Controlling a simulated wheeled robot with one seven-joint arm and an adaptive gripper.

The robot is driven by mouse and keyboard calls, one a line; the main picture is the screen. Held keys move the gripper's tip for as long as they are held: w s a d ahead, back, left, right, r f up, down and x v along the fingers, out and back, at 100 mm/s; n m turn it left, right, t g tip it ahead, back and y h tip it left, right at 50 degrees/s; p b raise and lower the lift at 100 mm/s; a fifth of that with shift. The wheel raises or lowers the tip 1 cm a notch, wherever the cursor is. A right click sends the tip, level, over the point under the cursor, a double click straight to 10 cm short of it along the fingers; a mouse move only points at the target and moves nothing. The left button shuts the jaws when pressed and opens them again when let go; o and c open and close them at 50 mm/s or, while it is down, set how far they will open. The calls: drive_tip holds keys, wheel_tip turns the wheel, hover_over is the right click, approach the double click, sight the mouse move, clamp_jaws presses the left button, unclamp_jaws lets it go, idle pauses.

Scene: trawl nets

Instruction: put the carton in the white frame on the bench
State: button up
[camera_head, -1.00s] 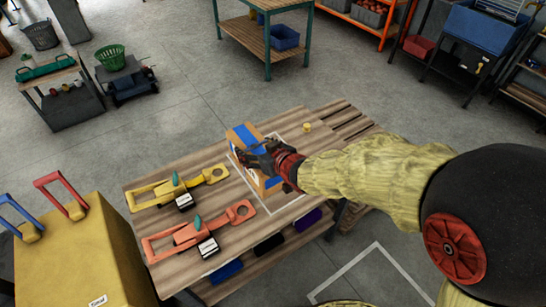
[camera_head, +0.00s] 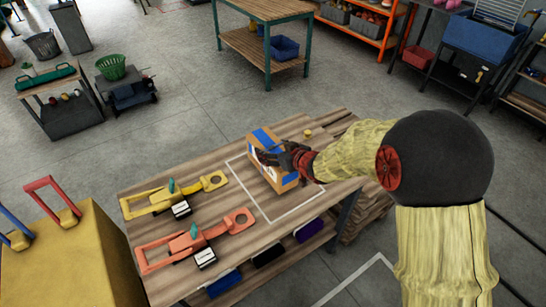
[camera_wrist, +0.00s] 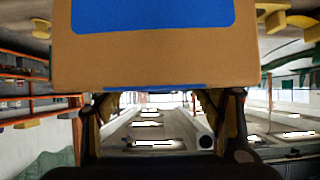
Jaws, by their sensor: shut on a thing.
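The carton (camera_head: 264,140) is a brown box with a blue patch and appears upright. My gripper (camera_head: 279,157) is shut on it from the right side. In the wrist view the carton (camera_wrist: 155,62) fills the upper middle, between and beyond the dark fingers. The white frame (camera_head: 248,191) is a thin outline on the wooden bench (camera_head: 190,262). The carton shows over the back part of the frame and hides part of its far side. I cannot tell whether its base touches the bench.
Yellow (camera_head: 150,203) and orange (camera_head: 160,254) tools with small white tags lie on the bench's left side. A small yellow item (camera_head: 308,132) stands behind the carton. A yellow cabinet (camera_head: 70,265) is at the lower left. The frame's front part is clear.

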drive_tip(key=shift+w+f+b, duration=0.15)
drive_tip(key=shift+f+b, duration=0.75)
drive_tip(key=shift+f, duration=0.6)
drive_tip(key=shift+f, duration=0.1)
drive_tip(key=o, duration=2.1)
drive_tip(key=shift+f, duration=0.15)
